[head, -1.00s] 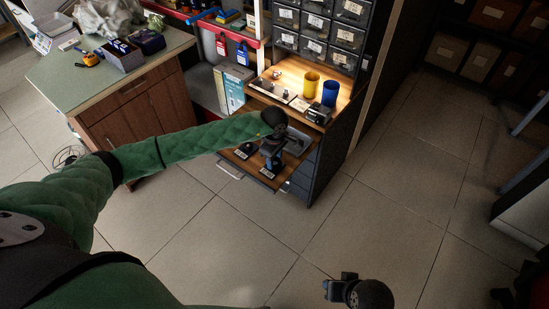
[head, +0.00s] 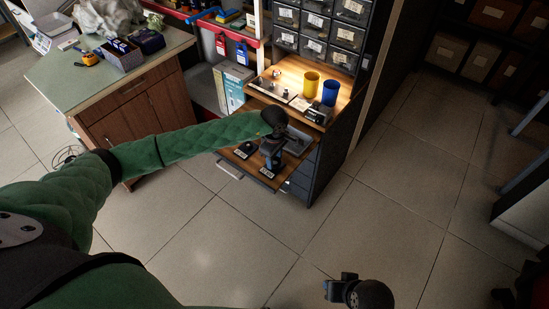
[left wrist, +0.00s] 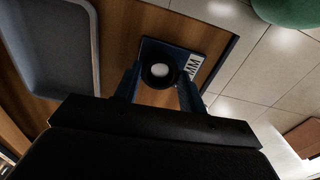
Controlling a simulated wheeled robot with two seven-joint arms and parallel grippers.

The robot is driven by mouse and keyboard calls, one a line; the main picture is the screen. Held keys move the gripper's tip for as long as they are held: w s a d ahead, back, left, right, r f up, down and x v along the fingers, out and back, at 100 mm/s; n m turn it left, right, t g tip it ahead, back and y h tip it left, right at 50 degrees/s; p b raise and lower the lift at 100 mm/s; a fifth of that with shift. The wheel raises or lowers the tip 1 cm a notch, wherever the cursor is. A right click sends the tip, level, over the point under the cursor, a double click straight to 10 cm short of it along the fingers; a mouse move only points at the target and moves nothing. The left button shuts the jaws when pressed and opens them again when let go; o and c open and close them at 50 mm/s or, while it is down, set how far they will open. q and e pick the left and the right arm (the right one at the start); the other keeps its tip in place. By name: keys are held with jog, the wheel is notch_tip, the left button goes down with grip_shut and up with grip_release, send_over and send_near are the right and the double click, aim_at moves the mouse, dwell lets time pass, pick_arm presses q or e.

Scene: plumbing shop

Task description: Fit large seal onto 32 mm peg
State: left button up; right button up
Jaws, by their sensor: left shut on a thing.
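My left gripper (head: 271,160) is over the wooden pull-out board, shut on a dark ring-shaped seal. In the left wrist view the black seal (left wrist: 149,75) sits between the fingertips (left wrist: 158,88). The pale round top of a peg (left wrist: 160,70) shows through the seal's opening. How far down the seal is on the peg, I cannot tell. The peg's dark blue base plate (left wrist: 150,46) has a white label with "MM" visible; the number is hidden. My right gripper (head: 340,287) is low at the bottom of the head view, away from the board; its jaws are unclear.
A grey tray (left wrist: 66,40) lies beside the peg. A yellow cup (head: 311,86) and a blue cup (head: 330,92) stand on the shelf above. The floor in front is clear.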

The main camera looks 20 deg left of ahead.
pick_arm(q)
jog(key=shift+b, duration=0.3)
dwell(0.4)
jog(key=shift+f+b, duration=0.5)
jog(key=shift+f, duration=0.1)
dwell(0.4)
jog(key=o, duration=0.7)
jog(key=shift+c, duration=0.2)
jog(key=shift+r, duration=0.15)
notch_tip(320, 180, up, 11)
jog(key=p, duration=0.3)
jog(key=shift+p, duration=0.3)
dwell(0.7)
